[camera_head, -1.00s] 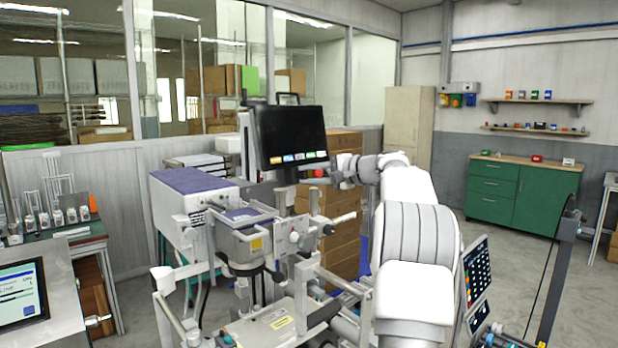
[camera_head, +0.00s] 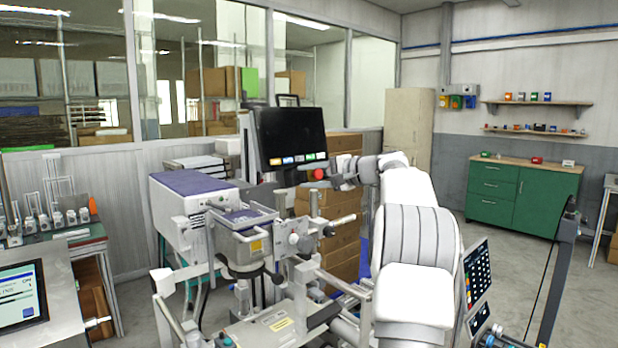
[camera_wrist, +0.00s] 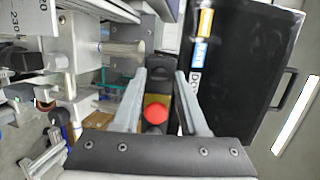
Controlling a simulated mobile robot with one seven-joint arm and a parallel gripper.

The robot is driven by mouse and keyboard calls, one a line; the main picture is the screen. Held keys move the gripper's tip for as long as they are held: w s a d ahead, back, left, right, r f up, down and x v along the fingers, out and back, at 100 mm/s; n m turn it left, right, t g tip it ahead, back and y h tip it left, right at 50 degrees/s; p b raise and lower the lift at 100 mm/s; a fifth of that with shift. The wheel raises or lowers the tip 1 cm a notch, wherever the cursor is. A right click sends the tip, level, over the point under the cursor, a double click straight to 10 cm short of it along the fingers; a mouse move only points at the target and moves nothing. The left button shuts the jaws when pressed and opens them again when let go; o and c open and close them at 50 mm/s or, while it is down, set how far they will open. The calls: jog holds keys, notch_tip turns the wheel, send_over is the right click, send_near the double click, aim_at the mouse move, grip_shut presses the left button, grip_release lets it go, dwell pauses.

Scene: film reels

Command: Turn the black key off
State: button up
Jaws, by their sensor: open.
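My gripper (camera_wrist: 160,75) is open, with its two grey fingers apart in the wrist view. Between and beyond them is a narrow dark control box with a yellow plate and a round red button (camera_wrist: 155,113). A dark shape (camera_wrist: 158,76) lies between the fingertips above the red button; it may be the black key, but its form and turn position are unclear. No contact with the fingers can be made out. In the head view the red button (camera_head: 318,174) shows below the monitor (camera_head: 291,137), just left of my gripper's end. The key cannot be made out there.
The black monitor (camera_wrist: 250,60) stands close to the right of my fingers in the wrist view. The machine's metal fittings (camera_wrist: 120,50) are close on the left. Cardboard boxes (camera_head: 345,238) are stacked behind, and a tablet-like panel (camera_head: 476,275) stands right of my arm.

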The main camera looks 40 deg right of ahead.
jog(key=v, duration=1.7)
jog(key=shift+s, duration=0.2)
jog(key=shift+r, duration=0.1)
